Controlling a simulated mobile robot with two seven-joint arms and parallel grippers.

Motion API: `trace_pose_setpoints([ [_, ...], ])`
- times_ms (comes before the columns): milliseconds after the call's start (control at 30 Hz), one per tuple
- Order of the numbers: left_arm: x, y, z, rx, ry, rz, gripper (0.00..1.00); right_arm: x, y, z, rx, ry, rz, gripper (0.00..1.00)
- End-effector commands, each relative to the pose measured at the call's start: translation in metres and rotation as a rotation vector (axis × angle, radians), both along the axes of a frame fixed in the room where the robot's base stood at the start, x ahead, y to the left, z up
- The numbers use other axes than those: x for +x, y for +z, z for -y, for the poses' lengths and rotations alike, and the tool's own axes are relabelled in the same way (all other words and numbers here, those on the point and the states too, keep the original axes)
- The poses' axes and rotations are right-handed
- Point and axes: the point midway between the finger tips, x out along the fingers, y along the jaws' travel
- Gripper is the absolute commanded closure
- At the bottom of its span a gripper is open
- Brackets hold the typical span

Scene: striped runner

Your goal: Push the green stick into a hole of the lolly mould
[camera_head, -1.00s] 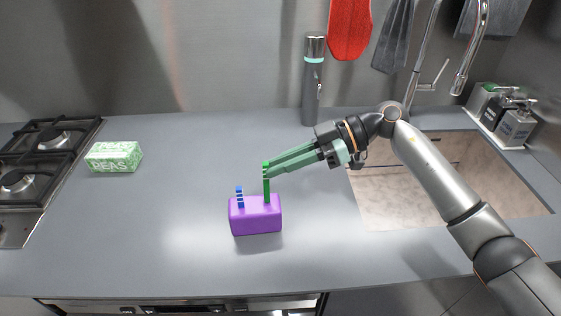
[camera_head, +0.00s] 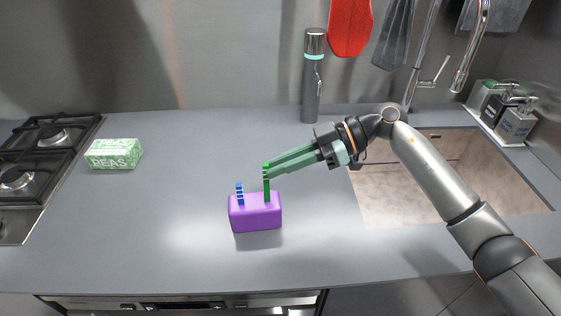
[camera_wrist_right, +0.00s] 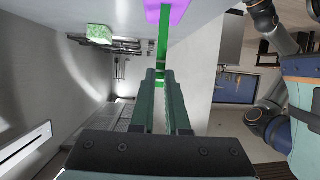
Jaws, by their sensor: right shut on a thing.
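The purple lolly mould (camera_head: 255,215) stands on the counter in the middle of the head view. A blue stick (camera_head: 240,195) stands upright in its left part. My right gripper (camera_head: 268,169) is shut on the upper part of the green stick (camera_head: 267,190), which is upright over the mould's right part. The stick's lower end meets the mould's top; how deep it sits in a hole cannot be told. In the right wrist view, the green stick (camera_wrist_right: 162,45) runs from between the fingers (camera_wrist_right: 160,78) to the purple mould (camera_wrist_right: 178,10). My left gripper is out of view.
A green peas box (camera_head: 113,154) lies at the left, beside the gas hob (camera_head: 40,165). A grey flask (camera_head: 313,80) stands at the back wall. A sink (camera_head: 440,180) lies at the right, under my right arm. The counter around the mould is clear.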

Motion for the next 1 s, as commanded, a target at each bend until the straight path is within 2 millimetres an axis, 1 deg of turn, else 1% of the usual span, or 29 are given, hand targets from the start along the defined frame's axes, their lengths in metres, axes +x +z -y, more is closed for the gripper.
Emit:
trace_pose_setpoints([
  [1000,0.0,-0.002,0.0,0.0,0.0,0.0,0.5,0.0,-0.016,0.0,0.0,-0.001,-0.001,1.0],
])
